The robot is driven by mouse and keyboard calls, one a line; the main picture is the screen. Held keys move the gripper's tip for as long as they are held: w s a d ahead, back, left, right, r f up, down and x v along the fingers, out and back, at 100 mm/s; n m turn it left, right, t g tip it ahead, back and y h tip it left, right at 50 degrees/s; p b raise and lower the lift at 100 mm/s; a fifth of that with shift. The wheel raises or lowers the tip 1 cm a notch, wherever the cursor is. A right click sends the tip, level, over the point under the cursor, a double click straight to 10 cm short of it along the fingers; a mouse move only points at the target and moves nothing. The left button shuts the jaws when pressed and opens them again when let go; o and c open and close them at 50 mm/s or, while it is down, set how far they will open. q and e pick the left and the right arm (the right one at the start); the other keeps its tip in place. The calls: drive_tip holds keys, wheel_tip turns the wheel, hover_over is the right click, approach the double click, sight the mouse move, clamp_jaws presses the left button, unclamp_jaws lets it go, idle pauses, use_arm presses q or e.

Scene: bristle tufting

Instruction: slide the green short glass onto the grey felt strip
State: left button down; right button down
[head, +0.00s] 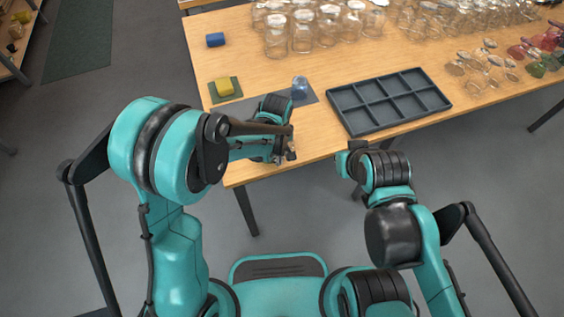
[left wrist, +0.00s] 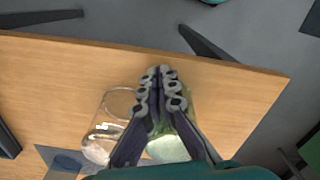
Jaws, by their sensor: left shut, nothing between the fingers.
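The green short glass (left wrist: 168,149) shows in the left wrist view, partly hidden behind the fingers of my left gripper (left wrist: 161,78). I cannot tell whether the fingers touch it. In the head view my left gripper (head: 284,153) is over the table's near left part, shut and empty, and I cannot make out the green glass there. The grey felt strip (head: 308,97) lies beyond the gripper, partly covered by my arm; its corner shows at lower left in the left wrist view (left wrist: 48,152). My right gripper (head: 350,162) is by the table's front edge, its fingers unclear.
A clear glass (left wrist: 103,128) stands close beside the green one. A bluish glass (head: 299,85) stands on the strip. A dark compartment tray (head: 352,128) lies to the right.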

use_arm(q)
drive_tip(key=w+a, duration=0.4)
drive_tip(key=w, duration=0.2)
drive_tip(key=w+a, duration=0.5)
drive_tip(key=w, duration=0.2)
drive_tip(key=w+a, duration=0.5)
drive_tip(key=w, duration=0.1)
drive_tip(key=shift+w, duration=0.15)
